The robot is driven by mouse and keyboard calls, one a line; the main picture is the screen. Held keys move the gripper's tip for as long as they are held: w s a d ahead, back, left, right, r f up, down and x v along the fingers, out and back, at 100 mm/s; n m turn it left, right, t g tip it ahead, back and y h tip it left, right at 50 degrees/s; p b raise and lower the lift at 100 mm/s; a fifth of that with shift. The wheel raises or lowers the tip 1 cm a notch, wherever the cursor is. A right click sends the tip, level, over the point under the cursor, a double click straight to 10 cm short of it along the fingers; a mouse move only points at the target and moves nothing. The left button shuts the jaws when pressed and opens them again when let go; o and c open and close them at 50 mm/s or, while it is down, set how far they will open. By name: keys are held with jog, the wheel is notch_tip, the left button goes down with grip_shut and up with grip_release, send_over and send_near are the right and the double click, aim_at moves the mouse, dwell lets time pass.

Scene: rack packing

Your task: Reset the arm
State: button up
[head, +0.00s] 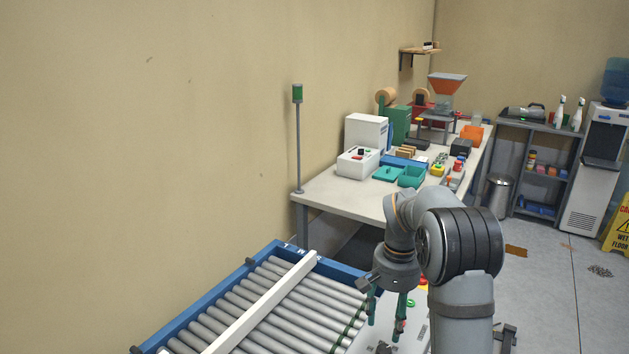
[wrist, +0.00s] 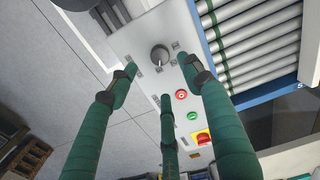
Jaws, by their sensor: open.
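My gripper (head: 386,318) hangs from my arm with its green fingers pointing down at the right end of the roller conveyor. In the wrist view my gripper (wrist: 160,82) has its three green fingers spread apart with nothing between them. Beyond the fingertips is a light grey control panel (wrist: 142,38). It carries a black knob (wrist: 160,55), a red button (wrist: 181,95), a green button (wrist: 192,116) and a red and yellow switch (wrist: 203,137). The fingers cover parts of the panel. I cannot tell whether a fingertip touches it.
The roller conveyor (head: 225,318) with a blue frame and a pale bar across it lies to the left. A white workbench (head: 335,190) with boxes, teal trays and machines stands behind. A bin (head: 497,196), shelf, water cooler (head: 595,170) and yellow floor sign (head: 618,228) are at right.

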aim_at(384, 348)
notch_tip(384, 348, down, 9)
jog(key=shift+s, duration=0.1)
jog(key=shift+r+n+p, duration=0.25)
jog(key=shift+n+p, duration=0.45)
jog(key=shift+p, duration=0.15)
jog(key=n+p, duration=0.3)
jog(key=n, duration=0.1)
jog(key=shift+r, duration=0.1)
jog(key=n+p, duration=0.4)
jog(key=n, duration=0.2)
jog(key=shift+p, duration=0.4)
jog(key=shift+w+r+n, duration=0.15)
jog(key=shift+w+n, duration=0.05)
jog(key=shift+n, duration=0.2)
notch_tip(384, 348, up, 9)
jog(key=b, duration=0.1)
jog(key=shift+r+b, duration=0.2)
jog(key=shift+b, duration=0.15)
